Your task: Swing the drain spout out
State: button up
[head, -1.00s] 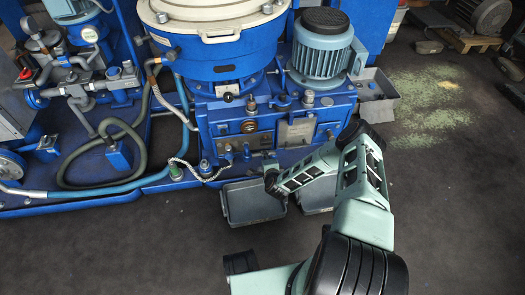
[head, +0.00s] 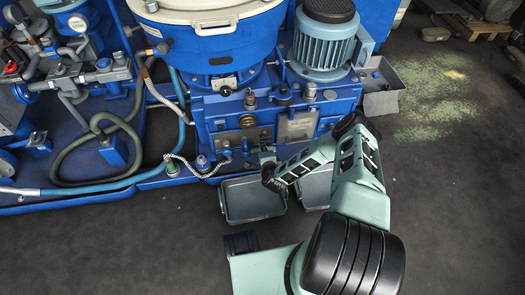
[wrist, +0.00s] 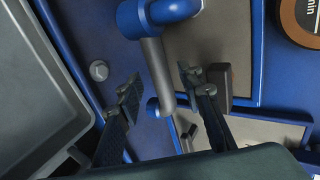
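The drain spout shows in the wrist view as a blue elbow (wrist: 165,12) with a grey pipe (wrist: 158,72) running down from it. My gripper (wrist: 159,77) is open, with one dark finger on each side of the grey pipe. In the head view my gripper (head: 268,168) is at the front of the blue separator skid (head: 215,108), above the trays. There the spout is too small and covered to make out.
Two grey trays, a left one (head: 252,202) and a right one (head: 316,192), sit below the skid's front. One tray rim (wrist: 75,75) is close by in the wrist view. Hoses (head: 125,178) lie at left. The dark floor in front is clear.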

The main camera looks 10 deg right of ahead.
grip_shut()
